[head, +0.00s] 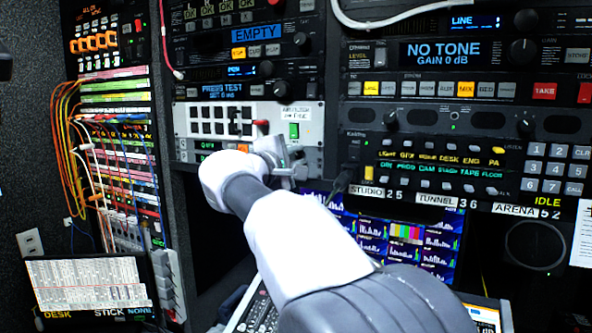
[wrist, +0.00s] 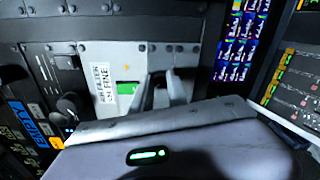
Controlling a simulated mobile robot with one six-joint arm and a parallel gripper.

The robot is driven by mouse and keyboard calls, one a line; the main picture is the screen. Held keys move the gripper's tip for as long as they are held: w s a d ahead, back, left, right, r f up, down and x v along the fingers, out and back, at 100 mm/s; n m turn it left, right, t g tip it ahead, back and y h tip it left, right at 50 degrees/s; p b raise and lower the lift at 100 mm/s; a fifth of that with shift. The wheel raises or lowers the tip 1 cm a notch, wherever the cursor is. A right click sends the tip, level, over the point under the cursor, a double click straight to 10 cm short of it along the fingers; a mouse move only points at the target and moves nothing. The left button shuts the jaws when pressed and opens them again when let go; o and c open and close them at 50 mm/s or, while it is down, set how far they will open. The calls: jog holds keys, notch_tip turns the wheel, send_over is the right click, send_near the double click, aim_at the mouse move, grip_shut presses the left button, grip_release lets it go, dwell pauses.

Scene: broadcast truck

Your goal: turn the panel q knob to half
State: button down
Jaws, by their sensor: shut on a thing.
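My gripper (head: 287,166) is at the rack panel below the white plate, at the right end of the strip with a small green-lit display (head: 207,146). In the wrist view the two grey fingers (wrist: 164,90) reach to the panel face, close together. They are shut on what seems to be the panel q knob. The knob itself is hidden by the fingers and my wrist, so its pointer and angle cannot be seen.
A green switch (head: 294,130) and a paper label (head: 295,113) sit just above my gripper. Dark knobs and displays crowd the rack. A monitor (head: 410,235) stands below right. Orange and white cables (head: 70,130) hang at the left.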

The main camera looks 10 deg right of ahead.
jog(key=m+b, duration=0.4)
jog(key=m, duration=0.1)
jog(key=shift+f, duration=0.2)
jog(key=shift+m+b, duration=1.2)
jog(key=shift+m, duration=0.9)
jog(key=shift+r, duration=0.1)
jog(key=c, duration=1.3)
grip_release()
jog(key=shift+s, duration=0.1)
jog(key=v, duration=1.7)
jog(key=shift+s+b, duration=0.15)
jog(key=shift+b, duration=0.15)
